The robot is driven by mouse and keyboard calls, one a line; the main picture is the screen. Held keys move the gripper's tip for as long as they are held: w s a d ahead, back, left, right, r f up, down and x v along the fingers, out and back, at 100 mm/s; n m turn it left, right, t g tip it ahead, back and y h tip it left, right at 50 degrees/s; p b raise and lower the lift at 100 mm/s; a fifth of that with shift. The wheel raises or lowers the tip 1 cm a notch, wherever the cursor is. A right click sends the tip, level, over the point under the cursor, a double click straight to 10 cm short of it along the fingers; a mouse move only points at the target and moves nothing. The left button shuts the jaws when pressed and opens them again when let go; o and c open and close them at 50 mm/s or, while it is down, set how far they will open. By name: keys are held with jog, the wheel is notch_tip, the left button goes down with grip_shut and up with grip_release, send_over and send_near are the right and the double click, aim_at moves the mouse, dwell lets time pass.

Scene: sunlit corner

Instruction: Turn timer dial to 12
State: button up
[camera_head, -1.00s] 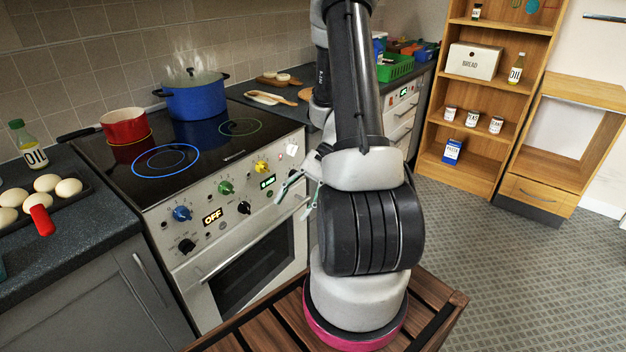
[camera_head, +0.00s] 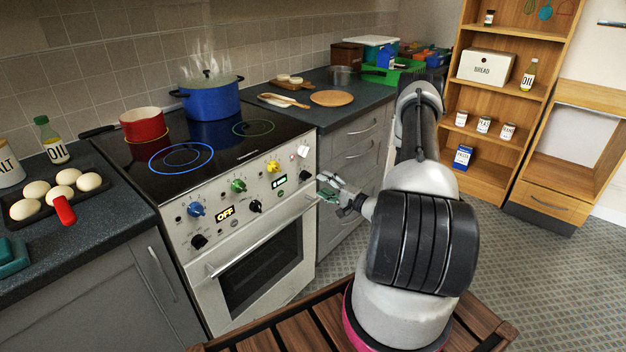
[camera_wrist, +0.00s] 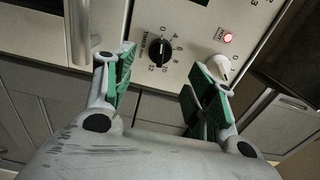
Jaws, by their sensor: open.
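The timer dial (camera_head: 305,175) is a black round knob at the right end of the oven's front panel. In the wrist view the timer dial (camera_wrist: 159,52) shows printed numbers around it and a white mark near its top; its exact reading is too small to tell. My gripper (camera_head: 329,189) is open and empty, just right of and below the dial, in front of the stove. In the wrist view my gripper (camera_wrist: 161,66) has its green-padded fingers on either side of the dial, apart from it.
A white knob (camera_wrist: 220,67) lies close to the right finger in the wrist view, beside a red light (camera_wrist: 228,38). The oven handle (camera_head: 262,238) sticks out below the panel. A blue pot (camera_head: 210,101) steams and a red pan (camera_head: 143,126) sits on the hob.

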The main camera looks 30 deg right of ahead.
aim_at(306, 176)
jog(key=x, duration=0.7)
jog(key=shift+w+a, duration=0.15)
jog(key=shift+w, duration=0.1)
jog(key=shift+c, duration=0.5)
jog(key=c, duration=1)
